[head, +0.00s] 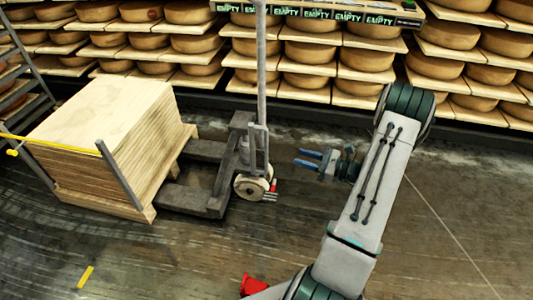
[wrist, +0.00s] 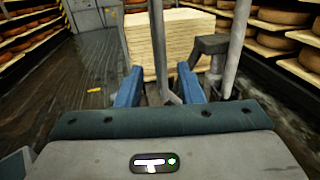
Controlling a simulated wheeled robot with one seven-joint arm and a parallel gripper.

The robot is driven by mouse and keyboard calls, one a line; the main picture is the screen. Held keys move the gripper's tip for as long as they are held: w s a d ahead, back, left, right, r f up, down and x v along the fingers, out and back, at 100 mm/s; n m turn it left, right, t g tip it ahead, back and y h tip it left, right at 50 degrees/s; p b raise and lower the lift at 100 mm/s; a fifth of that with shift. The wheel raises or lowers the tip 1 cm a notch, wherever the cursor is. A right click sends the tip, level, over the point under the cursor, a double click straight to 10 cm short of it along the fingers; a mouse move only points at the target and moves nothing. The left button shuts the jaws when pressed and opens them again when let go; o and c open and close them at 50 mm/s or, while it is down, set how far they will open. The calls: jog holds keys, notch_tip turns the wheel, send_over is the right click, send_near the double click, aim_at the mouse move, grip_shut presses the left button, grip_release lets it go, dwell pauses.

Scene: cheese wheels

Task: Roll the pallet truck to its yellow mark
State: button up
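The pallet truck (head: 217,190) is dark grey with pale wheels. Its forks reach under a wooden pallet stacked with pale boards (head: 110,110). Its grey handle post (head: 261,70) stands upright. A yellow mark (head: 86,277) lies on the floor at lower left, and it also shows small in the wrist view (wrist: 95,90). My gripper (head: 298,158) has blue fingers, spread open and empty, a short gap right of the handle post. In the wrist view a grey post (wrist: 157,45) appears between the fingertips (wrist: 158,78), seemingly beyond them; another post (wrist: 237,45) stands to the right.
Shelves of cheese wheels (head: 305,55) line the back, with a strip of "EMPTY" labels (head: 318,13). A red object (head: 252,285) is at bottom centre. Dark floor (head: 170,260) is open in front.

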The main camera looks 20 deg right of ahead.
jog(key=b, duration=0.3)
send_over(252, 157)
jog(key=s+d, duration=0.2)
jog(key=d, duration=0.3)
jog(key=shift+w+a, duration=0.1)
jog(key=shift+a, duration=0.05)
grip_shut()
